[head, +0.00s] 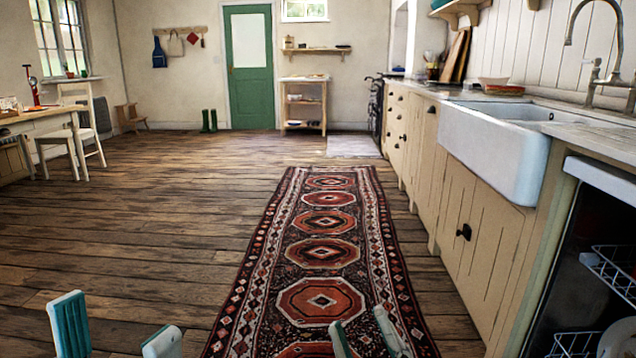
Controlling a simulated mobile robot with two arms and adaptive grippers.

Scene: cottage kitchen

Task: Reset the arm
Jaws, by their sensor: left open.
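My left gripper (116,338) shows at the bottom left of the head view. Its two teal and pale fingertips stand well apart over the wooden floor, with nothing between them. My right gripper (364,336) shows at the bottom, right of centre, over the patterned rug (324,219). Its two fingertips are apart, with a narrower gap than the left one and only rug visible between them. The rest of both grippers and both arms lie below the picture's edge.
On the right, an open dishwasher (590,270) with racks stands beside cream cabinets (475,235) and a white sink (490,145). A table (40,118) and white chair (88,125) stand at the left. The wooden floor (150,215) is clear.

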